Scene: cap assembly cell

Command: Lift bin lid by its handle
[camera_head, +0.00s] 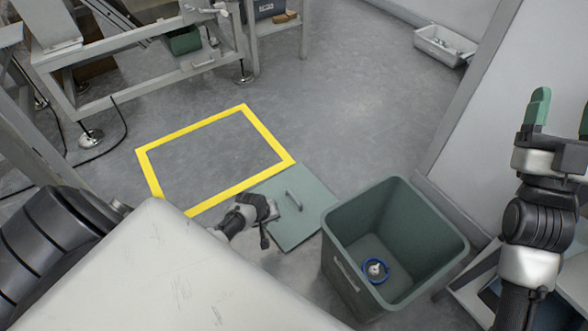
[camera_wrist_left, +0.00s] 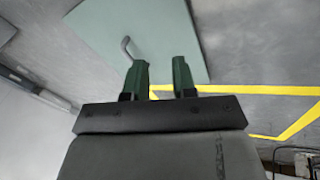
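The bin lid (camera_head: 314,208) is a flat grey-green square lying on the floor, left of the open bin (camera_head: 343,271). Its bar handle (camera_head: 294,200) stands up from its upper face. My left gripper (camera_head: 264,212) is over the lid's left part, to the left of the handle; its fingers are hard to see there. In the left wrist view my left gripper (camera_wrist_left: 160,65) has its two green fingers apart with nothing between them. The lid (camera_wrist_left: 165,22) and handle (camera_wrist_left: 127,46) lie beyond the fingertips. My right gripper (camera_head: 563,115) is raised at the right edge, fingers apart and empty.
A blue ring-shaped part (camera_head: 375,270) lies inside the bin. A yellow floor outline (camera_head: 264,135) encloses bare floor behind the lid. A metal frame table (camera_head: 150,87) stands at the back left. A grey tray (camera_head: 444,46) is at the back right wall.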

